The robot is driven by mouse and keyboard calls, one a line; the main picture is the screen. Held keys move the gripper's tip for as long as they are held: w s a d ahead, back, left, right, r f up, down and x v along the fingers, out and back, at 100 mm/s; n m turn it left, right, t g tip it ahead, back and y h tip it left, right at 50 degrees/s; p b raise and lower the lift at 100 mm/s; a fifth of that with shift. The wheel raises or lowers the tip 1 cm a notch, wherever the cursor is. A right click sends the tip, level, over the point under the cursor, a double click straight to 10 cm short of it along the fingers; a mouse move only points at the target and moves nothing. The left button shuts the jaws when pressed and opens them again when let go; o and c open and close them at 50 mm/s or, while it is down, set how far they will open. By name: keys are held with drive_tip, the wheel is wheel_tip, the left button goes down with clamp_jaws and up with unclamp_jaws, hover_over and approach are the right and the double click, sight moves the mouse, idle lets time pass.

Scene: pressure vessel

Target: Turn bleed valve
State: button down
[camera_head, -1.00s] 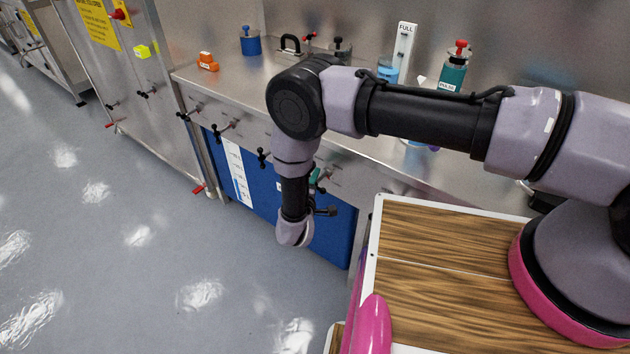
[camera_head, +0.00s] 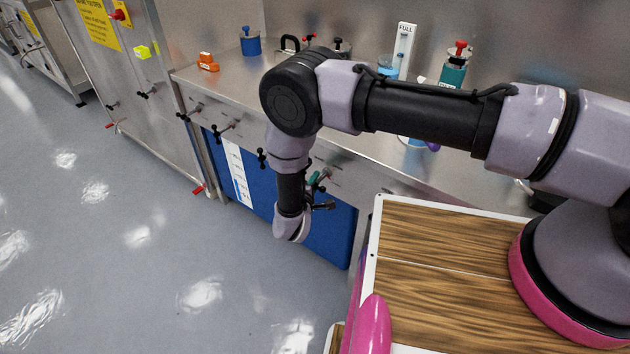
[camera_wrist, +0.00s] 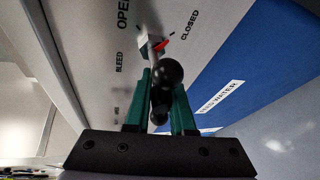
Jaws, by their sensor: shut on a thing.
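The bleed valve's handle (camera_wrist: 168,72) is black with ball ends, on a grey steel panel, in the wrist view. The panel carries the words OPEN, BLEED and CLOSED around its spindle. A small red pointer (camera_wrist: 162,44) sits by the spindle on the side toward CLOSED. My gripper (camera_wrist: 162,90) has green fingers, one on each side of the handle, and is shut on it. In the head view my gripper (camera_head: 318,182) is at the cabinet front below the counter edge; my arm hides part of it, and the handle cannot be made out clearly there.
A blue panel (camera_head: 328,235) with a white label lies below the valve row. Other black valve handles (camera_head: 222,130) stick out to the left. The counter (camera_head: 235,82) holds an orange block (camera_head: 208,62) and several vessels. The floor in front is clear.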

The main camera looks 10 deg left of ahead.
drive_tip(key=n+g+h, duration=0.1)
drive_tip(key=n, duration=0.1)
drive_tip(key=d+f+n+g+h, duration=0.1)
drive_tip(key=n+h, duration=0.1)
drive_tip(key=n, duration=0.1)
drive_tip(key=s+n+g+h, duration=0.1)
drive_tip(key=n+h, duration=0.1)
drive_tip(key=shift+d+f+n, duration=0.15)
drive_tip(key=shift+d+n, duration=0.05)
drive_tip(key=shift+n, duration=0.2)
drive_tip(key=shift+d+n+g+h, duration=0.2)
drive_tip(key=shift+n+h, duration=0.25)
drive_tip(key=shift+n, duration=0.15)
drive_tip(key=shift+d+n+g+h, duration=0.1)
drive_tip(key=shift+n+g+h, duration=0.1)
drive_tip(key=shift+n+h, duration=0.35)
drive_tip(key=c, duration=0.8)
unclamp_jaws()
drive_tip(key=shift+r, duration=0.25)
drive_tip(key=shift+c, duration=0.2)
drive_tip(key=shift+a, duration=0.1)
